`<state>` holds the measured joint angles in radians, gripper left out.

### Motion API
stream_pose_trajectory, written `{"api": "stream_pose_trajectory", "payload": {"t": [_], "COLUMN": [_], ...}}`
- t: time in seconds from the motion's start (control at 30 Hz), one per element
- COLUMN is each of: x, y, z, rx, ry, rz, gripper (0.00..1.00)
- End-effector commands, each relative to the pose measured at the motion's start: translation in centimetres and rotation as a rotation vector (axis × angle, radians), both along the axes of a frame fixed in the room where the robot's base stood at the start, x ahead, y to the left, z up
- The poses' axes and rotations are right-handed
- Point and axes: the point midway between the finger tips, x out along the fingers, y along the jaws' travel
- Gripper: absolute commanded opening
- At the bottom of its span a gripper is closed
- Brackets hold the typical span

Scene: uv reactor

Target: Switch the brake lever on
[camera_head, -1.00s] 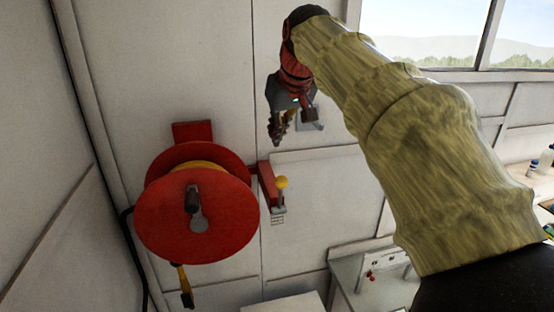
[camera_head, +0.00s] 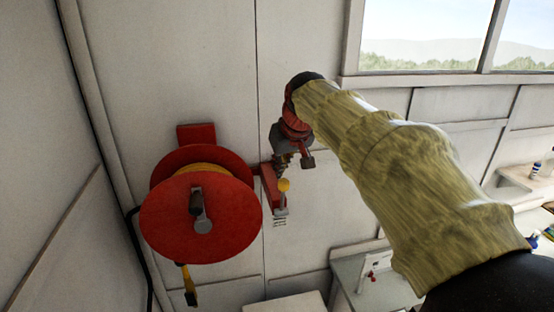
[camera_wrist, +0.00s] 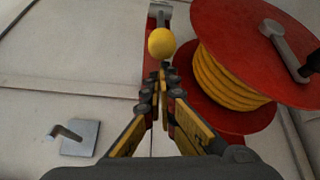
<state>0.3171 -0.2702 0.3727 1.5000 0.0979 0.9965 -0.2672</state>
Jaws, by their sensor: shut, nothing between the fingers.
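The brake lever, with a yellow ball knob (camera_head: 284,185), stands on a red bracket (camera_head: 268,187) fixed beside the red cable reel (camera_head: 200,215) on the wall. In the wrist view its yellow knob (camera_wrist: 161,42) lies just beyond my fingertips, near the middle. My gripper (camera_head: 283,163) is just above the knob in the head view. In the wrist view my gripper (camera_wrist: 163,72) has its fingertips together with nothing between them. I cannot tell whether the fingertips touch the knob. The lever's shaft is mostly hidden behind the knob in the wrist view.
The reel carries yellow cable (camera_wrist: 225,80) and has a crank handle (camera_head: 197,203), right of my gripper in the wrist view. A metal plate with a hook (camera_wrist: 78,138) is on the wall at lower left there. A grey table (camera_head: 355,270) stands lower right.

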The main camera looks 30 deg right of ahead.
Motion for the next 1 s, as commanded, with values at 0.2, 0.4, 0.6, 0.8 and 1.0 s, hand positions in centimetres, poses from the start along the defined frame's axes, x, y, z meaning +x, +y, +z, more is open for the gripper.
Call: {"api": "stream_pose_trajectory", "payload": {"t": [0.2, 0.4, 0.6, 0.8, 1.0], "x": [-0.26, -0.25, -0.30, -0.36, -0.41], "y": [0.03, 0.04, 0.06, 0.07, 0.09], "z": [-0.13, -0.12, -0.28, -0.28, -0.26], "rx": [0.001, 0.000, -0.004, -0.013, -0.019], "ry": [0.001, 0.000, -0.014, -0.047, -0.067], "rz": [0.000, 0.000, 0.000, 0.000, 0.000], "gripper": [0.00, 0.00, 0.00, 0.00, 0.00]}}
